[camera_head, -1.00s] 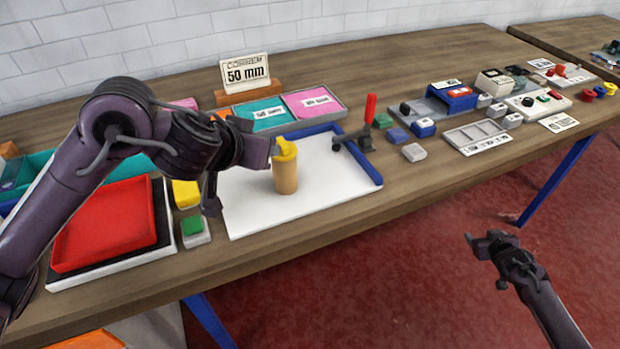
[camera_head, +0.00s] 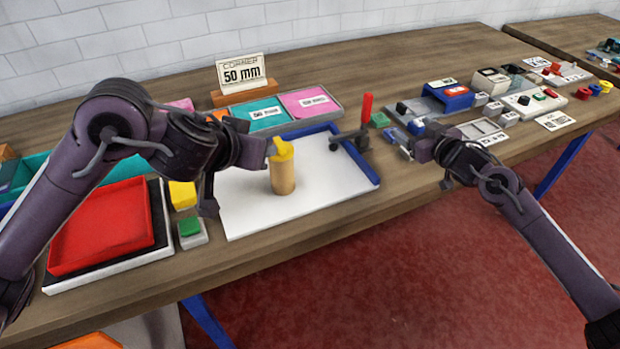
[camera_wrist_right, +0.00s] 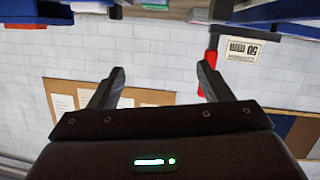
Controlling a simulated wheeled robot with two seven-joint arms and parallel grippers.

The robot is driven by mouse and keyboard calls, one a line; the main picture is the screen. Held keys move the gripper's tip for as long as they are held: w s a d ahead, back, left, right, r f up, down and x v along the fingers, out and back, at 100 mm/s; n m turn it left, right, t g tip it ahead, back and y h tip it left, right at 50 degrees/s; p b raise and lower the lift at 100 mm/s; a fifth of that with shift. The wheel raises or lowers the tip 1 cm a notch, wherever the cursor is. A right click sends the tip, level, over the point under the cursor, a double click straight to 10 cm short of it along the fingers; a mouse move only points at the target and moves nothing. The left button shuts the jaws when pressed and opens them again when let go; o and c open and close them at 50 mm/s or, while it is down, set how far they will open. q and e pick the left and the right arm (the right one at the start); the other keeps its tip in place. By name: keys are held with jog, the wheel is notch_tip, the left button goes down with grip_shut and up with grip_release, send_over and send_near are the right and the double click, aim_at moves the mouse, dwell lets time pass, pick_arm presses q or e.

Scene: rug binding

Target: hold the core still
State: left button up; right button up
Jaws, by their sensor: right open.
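The core appears to be the tan cylinder (camera_head: 283,178), standing upright on the white board (camera_head: 245,210) in the head view. A yellow piece (camera_head: 281,148) sits at its top. My left gripper (camera_head: 268,152) is beside the yellow piece, partly hidden by its own wrist; I cannot tell whether it grips it. My right gripper (camera_head: 402,143) is open and empty, over the table to the right of the board, well apart from the core. Its two spread fingers also show in the right wrist view (camera_wrist_right: 163,72), with nothing between them.
A clamp with a red upright handle (camera_head: 367,110) stands at the blue edging (camera_head: 365,165) of the board, between core and right gripper. A 50 mm sign (camera_head: 243,72) stands behind. A red tray (camera_head: 100,228) lies left. Several small blocks and trays lie right.

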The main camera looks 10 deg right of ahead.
aim_at(290, 174)
jog(key=s+a+y, duration=0.1)
jog(key=a, duration=0.4)
jog(key=s+a+n+g+y, duration=0.1)
jog(key=s+a, duration=0.1)
jog(key=a, duration=0.3)
jog(key=s+a+f+n+y, duration=0.1)
jog(key=a, duration=0.4)
jog(key=shift+s+a+g+y, duration=0.2)
jog(key=shift+a+g+y, duration=0.1)
jog(key=shift+a, duration=0.1)
jog(key=s+a+y, duration=0.1)
jog(key=s+a, duration=0.1)
jog(key=a, duration=0.2)
jog(key=s+a+n+g, duration=0.1)
jog(key=s+a, duration=0.2)
jog(key=a, duration=0.1)
jog(key=s+a+g+y, duration=0.1)
jog(key=s+a, duration=0.1)
jog(key=a, duration=0.2)
jog(key=shift+s+f+n+y, duration=0.15)
jog(key=shift+f+n+y, duration=0.15)
jog(key=shift+f, duration=0.05)
jog(key=shift+a, duration=0.35)
jog(key=x, duration=0.7)
jog(key=shift+a+f, duration=0.15)
jog(key=shift+f, duration=0.1)
jog(key=shift+c, duration=0.2)
